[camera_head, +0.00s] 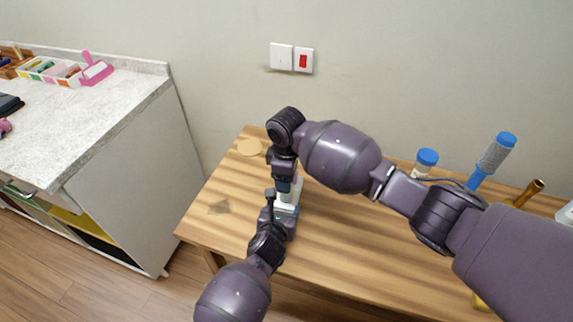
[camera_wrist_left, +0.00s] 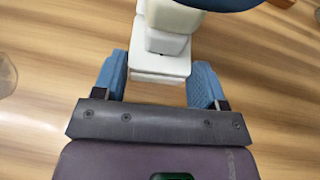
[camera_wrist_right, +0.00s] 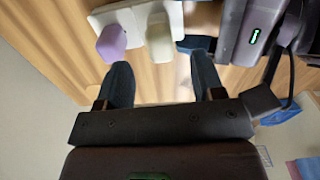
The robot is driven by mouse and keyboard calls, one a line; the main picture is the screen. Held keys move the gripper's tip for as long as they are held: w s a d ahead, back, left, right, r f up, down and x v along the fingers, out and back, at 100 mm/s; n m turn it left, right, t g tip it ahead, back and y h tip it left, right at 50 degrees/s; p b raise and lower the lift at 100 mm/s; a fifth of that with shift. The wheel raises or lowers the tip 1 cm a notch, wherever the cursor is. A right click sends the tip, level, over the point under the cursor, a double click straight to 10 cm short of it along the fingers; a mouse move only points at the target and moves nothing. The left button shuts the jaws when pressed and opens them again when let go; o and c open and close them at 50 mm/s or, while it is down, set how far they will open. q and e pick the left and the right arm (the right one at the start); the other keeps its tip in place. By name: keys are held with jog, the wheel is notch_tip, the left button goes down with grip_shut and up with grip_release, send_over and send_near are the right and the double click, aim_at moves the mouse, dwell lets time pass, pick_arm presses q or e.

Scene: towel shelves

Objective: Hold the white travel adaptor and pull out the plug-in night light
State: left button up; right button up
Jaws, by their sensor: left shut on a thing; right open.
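The white travel adaptor (camera_wrist_left: 160,65) is between the blue fingers of my left gripper (camera_wrist_left: 158,82), which is shut on it just above the table. The adaptor's white edge also shows in the right wrist view (camera_wrist_right: 104,18), with a purple rounded piece (camera_wrist_right: 112,42) and a cream block (camera_wrist_right: 158,38) on it. I cannot tell for certain which of these is the night light. My right gripper (camera_wrist_right: 160,78) is open and empty, its fingertips close to the cream block. In the head view, the arms hide most of the adaptor (camera_head: 288,194).
The wooden table (camera_head: 330,245) has bare space on its left and front. A blue-capped bottle (camera_head: 426,160), a blue brush-like item (camera_head: 492,158) and a brass-coloured piece (camera_head: 530,190) stand at the back right.

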jog(key=shift+f, duration=3.1)
jog(key=c, duration=1)
jog(key=shift+r, duration=0.15)
jog(key=shift+r, duration=2.15)
jog(key=shift+r, duration=0.2)
jog(key=shift+r, duration=1.8)
